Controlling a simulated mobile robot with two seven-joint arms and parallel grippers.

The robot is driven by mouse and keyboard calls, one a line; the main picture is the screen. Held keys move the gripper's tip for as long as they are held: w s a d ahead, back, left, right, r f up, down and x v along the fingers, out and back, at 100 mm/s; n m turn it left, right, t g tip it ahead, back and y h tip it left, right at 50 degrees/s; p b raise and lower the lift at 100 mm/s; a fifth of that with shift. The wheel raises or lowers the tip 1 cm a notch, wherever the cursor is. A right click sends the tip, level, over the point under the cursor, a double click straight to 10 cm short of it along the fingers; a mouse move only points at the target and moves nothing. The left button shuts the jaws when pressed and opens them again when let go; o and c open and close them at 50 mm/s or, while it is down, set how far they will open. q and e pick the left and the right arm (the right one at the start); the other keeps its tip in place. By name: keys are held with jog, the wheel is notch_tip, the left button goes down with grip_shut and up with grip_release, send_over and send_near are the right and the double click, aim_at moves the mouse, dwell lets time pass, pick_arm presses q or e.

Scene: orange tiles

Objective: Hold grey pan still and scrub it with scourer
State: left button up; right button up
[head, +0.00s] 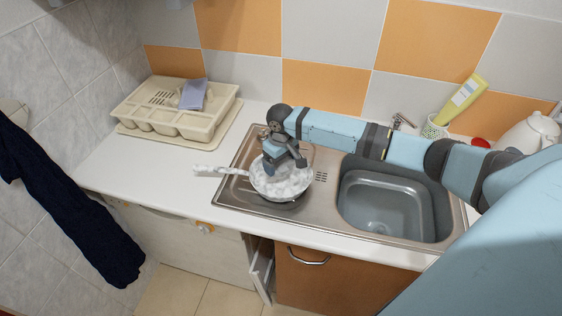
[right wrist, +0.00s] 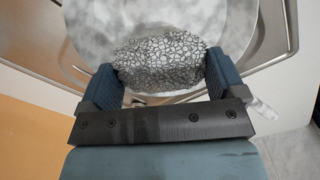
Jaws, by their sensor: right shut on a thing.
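The grey pan (head: 262,190) has a mottled grey and white surface. It rests on the drainer side of the sink, with its handle (head: 207,171) pointing left over the counter. My right gripper (head: 283,163) is over the pan. In the right wrist view its two fingers (right wrist: 158,85) are shut on the scourer (right wrist: 160,62), a rounded grey mesh pad. The scourer is at the pan (right wrist: 160,18); I cannot tell whether it touches the pan's inside. In the head view the scourer is hidden by the gripper. My left gripper is not in view.
The empty sink basin (head: 385,210) is right of the pan. A cream cutlery tray (head: 225,105) holding a purple item (head: 193,95) stands back left. A yellow tube (head: 462,97) and a white kettle (head: 530,135) are back right. The counter left of the pan is clear.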

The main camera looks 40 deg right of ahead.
aim_at(281, 180)
jog(key=shift+f+b, duration=0.35)
jog(key=shift+f, duration=1)
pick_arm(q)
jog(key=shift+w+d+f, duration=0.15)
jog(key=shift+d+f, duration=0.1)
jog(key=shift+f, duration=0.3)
pick_arm(e)
jog(key=shift+f, duration=0.9)
